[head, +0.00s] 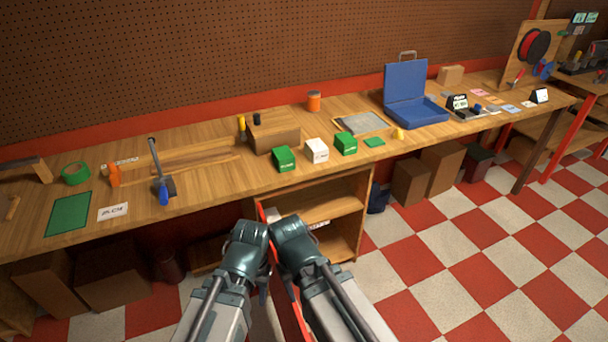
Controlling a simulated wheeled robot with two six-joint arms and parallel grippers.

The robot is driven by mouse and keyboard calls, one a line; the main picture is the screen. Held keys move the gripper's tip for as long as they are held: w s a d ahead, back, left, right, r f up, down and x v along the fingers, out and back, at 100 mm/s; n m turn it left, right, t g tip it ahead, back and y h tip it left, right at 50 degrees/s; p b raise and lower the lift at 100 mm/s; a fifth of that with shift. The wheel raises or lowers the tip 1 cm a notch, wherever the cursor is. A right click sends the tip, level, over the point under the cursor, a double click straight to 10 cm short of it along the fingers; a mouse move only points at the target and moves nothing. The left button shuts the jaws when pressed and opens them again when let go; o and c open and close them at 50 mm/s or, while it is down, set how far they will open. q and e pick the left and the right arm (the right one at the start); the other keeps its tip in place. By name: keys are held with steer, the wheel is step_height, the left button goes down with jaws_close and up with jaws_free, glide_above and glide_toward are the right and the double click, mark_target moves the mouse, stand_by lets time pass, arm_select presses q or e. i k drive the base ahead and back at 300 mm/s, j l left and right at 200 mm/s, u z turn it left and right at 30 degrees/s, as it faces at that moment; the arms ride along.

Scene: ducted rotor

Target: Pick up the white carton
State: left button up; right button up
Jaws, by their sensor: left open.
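The white carton (317,150) is a small box with faint print on its front. It stands upright on the wooden workbench (225,178), near the front edge. It sits between two green cartons, the left one (283,158) and the right one (346,143), with small gaps. My left gripper (263,292) is low in front of the bench, below and to the left of the white carton and well apart from it. It is open, mostly hidden by my own arm links. My right arm comes in beside it, but its gripper does not show.
A brown box (273,137) stands behind the cartons, and a grey-topped tray (361,124) lies to the back right. A flat green piece (375,142) and a yellow item (400,133) lie to the right. An open shelf unit (330,205) is under the bench.

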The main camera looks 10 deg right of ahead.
mark_target(317, 151)
steer(key=l+u, duration=0.45)
steer(key=l, duration=0.4)
steer(key=l+u, duration=0.45)
steer(key=l, duration=0.4)
steer(key=l+u, duration=0.3)
steer(key=l, duration=0.2)
steer(key=l+u, duration=0.35)
steer(key=l, duration=0.15)
steer(key=k+l+u, duration=0.1)
steer(key=l+u, duration=0.2)
steer(key=l, duration=0.2)
steer(key=k+l+u, duration=0.15)
steer(key=l+u, duration=0.15)
steer(key=l, duration=0.15)
